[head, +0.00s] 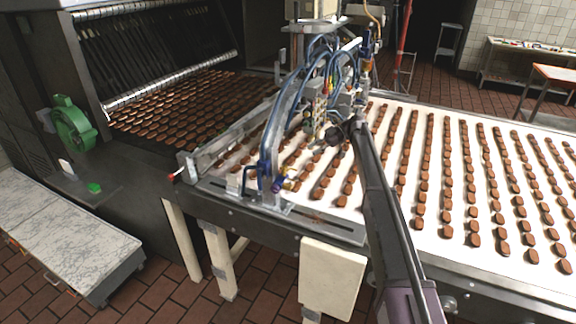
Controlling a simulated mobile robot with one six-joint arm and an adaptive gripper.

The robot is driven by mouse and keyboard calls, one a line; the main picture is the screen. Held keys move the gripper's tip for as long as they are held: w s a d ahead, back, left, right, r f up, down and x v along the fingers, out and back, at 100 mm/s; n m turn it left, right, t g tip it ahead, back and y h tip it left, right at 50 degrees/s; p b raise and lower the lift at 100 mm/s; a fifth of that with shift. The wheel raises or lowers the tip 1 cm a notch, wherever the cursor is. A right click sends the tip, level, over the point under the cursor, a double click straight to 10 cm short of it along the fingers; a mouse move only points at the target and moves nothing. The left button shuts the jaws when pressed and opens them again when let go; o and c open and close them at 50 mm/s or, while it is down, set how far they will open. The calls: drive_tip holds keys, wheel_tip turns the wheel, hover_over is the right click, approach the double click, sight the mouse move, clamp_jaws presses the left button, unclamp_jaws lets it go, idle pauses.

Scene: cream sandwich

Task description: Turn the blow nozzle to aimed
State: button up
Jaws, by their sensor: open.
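The depositing machine (317,100) stands across the white conveyor belt, with blue hoses arching over it. A small blue and brass fitting (286,184) sits at its near foot, by the belt's front edge. It may be the blow nozzle, but I cannot tell for sure, nor which way it is aimed. My arm reaches up from the bottom right. My gripper (336,133) is small and dark against the machine's valves, above the belt and up and right of the fitting. It is open; its fingertips are hard to make out. I see nothing held in it.
Rows of brown biscuits cover the belt (400,215) right of the machine and the darker section at the left. A cream box (331,277) hangs below the front rail.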

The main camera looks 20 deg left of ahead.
sight(285, 165)
drive_tip(key=b+x, duration=0.4)
drive_tip(key=x, duration=0.7)
drive_tip(key=shift+s+a+f, duration=0.15)
drive_tip(key=shift+s, duration=0.05)
